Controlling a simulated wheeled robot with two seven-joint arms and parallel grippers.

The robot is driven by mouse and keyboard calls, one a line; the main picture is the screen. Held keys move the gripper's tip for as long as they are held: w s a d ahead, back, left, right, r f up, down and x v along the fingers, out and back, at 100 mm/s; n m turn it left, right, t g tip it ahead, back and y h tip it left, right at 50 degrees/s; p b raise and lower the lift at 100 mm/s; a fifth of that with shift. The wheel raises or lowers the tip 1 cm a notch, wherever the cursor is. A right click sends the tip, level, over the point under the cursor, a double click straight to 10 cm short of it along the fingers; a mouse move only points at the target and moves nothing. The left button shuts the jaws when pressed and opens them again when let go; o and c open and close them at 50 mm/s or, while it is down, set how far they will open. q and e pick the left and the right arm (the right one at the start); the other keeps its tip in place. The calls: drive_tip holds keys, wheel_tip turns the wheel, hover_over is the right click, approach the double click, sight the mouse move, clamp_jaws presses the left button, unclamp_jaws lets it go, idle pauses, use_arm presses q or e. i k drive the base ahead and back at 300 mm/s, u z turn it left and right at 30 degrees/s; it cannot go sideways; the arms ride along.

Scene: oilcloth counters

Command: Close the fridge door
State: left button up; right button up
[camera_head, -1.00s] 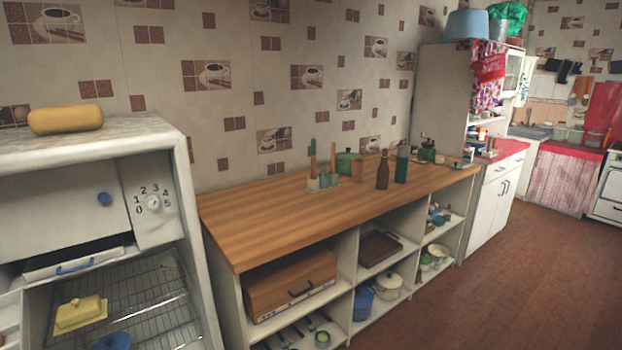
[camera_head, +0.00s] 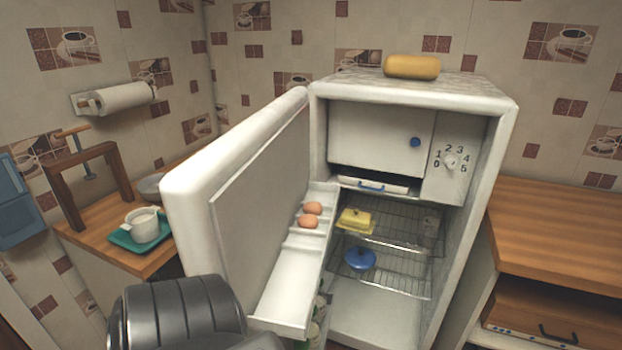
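The white fridge (camera_head: 505,108) stands in the middle of the head view with its front open. Its door (camera_head: 235,150) is swung wide to the left, with its inner side and shelves showing. Two brown eggs (camera_head: 310,215) sit on the door's upper shelf. Inside are a yellow butter dish (camera_head: 355,220) and a blue lidded pot (camera_head: 360,259) on wire racks. A dark segmented part of my own arm shows at the bottom left, in front of the door's lower part. Neither gripper is in view.
A yellow loaf-shaped thing (camera_head: 412,67) lies on the fridge top. To the left, a wooden counter holds a green tray (camera_head: 125,243) with a white cup (camera_head: 142,224), close to the door. A wooden counter (camera_head: 560,235) stands to the right.

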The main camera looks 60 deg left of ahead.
sight(233, 208)
drive_tip(key=z, duration=0.6)
drive_tip(key=k, duration=1.3)
drive_tip(key=u, duration=1.8)
drive_tip(key=i, duration=0.5)
drive_tip(key=u, duration=0.2)
drive_tip(key=k, duration=0.3)
drive_tip(key=z, duration=0.7)
